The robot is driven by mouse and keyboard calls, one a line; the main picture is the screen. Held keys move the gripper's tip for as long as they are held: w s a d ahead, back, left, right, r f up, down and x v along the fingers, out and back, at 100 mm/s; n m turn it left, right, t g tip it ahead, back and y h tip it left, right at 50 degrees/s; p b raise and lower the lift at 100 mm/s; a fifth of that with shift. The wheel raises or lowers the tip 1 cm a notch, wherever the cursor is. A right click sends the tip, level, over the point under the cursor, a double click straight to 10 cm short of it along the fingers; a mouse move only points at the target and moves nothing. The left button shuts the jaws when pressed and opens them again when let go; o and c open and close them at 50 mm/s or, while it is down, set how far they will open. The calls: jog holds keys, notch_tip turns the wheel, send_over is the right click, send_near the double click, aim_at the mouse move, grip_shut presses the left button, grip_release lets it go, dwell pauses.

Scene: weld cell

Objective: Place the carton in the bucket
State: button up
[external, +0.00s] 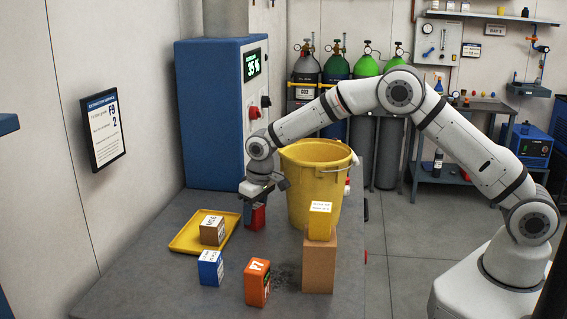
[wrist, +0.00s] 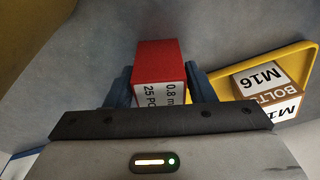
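A small red carton (external: 258,216) with a white label stands at the bench's middle, left of the yellow bucket (external: 308,204). In the wrist view the red carton (wrist: 158,72) lies between my blue fingers. I cannot tell whether the carton's base touches the bench. The bucket is upright and open at the top, its rim well above the carton. Its floor is hidden.
A yellow tray (external: 184,241) holds a brown M16 bolt box (external: 213,231). A blue box (external: 211,268) and an orange box (external: 257,283) stand in front. A yellow box (external: 320,221) sits on a tall brown block (external: 319,265) before the bucket. A blue cabinet (external: 207,120) stands behind.

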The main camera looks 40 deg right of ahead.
jog(key=shift+o, duration=1.2)
jog(key=shift+r, duration=0.1)
jog(key=shift+o, duration=0.5)
notch_tip(320, 180, up, 12)
jog(key=b, duration=0.2)
jog(key=shift+s+d, duration=0.15)
jog(key=shift+s, duration=0.2)
jog(key=g, duration=0.2)
send_over(257, 206)
jog(key=w, duration=0.1)
jog(key=shift+h, duration=0.4)
jog(key=f, duration=0.5)
jog(key=shift+a+f, duration=0.2)
jog(key=shift+a, duration=0.1)
jog(key=shift+s+f, duration=0.1)
jog(key=shift+f, duration=0.65)
jog(key=shift+d+f+p, duration=0.15)
jog(key=shift+f+p, duration=0.8)
jog(key=shift+f, duration=2.15)
